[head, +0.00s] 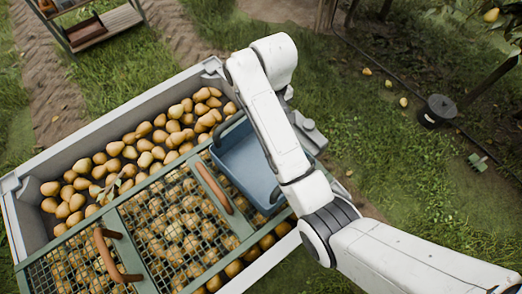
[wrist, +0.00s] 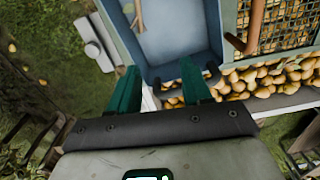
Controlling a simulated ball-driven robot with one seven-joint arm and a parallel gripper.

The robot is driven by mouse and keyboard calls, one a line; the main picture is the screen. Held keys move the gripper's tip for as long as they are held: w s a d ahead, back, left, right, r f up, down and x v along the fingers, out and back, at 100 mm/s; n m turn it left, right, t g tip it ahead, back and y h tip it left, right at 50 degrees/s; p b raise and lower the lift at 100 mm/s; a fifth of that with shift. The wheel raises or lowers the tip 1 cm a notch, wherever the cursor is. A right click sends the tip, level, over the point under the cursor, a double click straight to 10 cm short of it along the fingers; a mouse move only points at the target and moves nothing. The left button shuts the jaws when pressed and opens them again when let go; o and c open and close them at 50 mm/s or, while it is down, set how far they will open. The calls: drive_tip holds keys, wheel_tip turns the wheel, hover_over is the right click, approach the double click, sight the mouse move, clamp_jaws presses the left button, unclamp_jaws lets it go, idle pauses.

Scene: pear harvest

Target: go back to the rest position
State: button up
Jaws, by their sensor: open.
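In the head view my white arm reaches over the right side of the crate, and the gripper itself is hidden behind the arm. The blue bin (head: 238,158) shows there partly covered by my arm, with no pears visible in it.
A large grey crate (head: 100,126) holds many pears (head: 155,150). Green mesh lids (head: 128,232) with brown handles cover its near part. A wooden shelf (head: 103,28) stands top left. A dark round object (head: 437,110) and several fallen pears lie on the grass at right.

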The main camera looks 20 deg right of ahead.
drive_tip(key=s+d+f+m+b, duration=0.1)
drive_tip(key=s+d+f, duration=0.2)
drive_tip(key=s, duration=0.7)
drive_tip(key=s+d+f+m+b, duration=0.1)
drive_tip(key=s+d+f, duration=0.3)
drive_tip(key=s, duration=0.6)
drive_tip(key=s+d+f+m+t+b, duration=0.1)
drive_tip(key=s+d+f+b, duration=0.1)
drive_tip(key=s, duration=0.8)
drive_tip(key=shift+s+d+f+m+b, duration=0.3)
drive_tip(key=shift+d+f+b, duration=0.1)
drive_tip(key=shift+d+f, duration=0.45)
drive_tip(key=shift+a+f, duration=0.1)
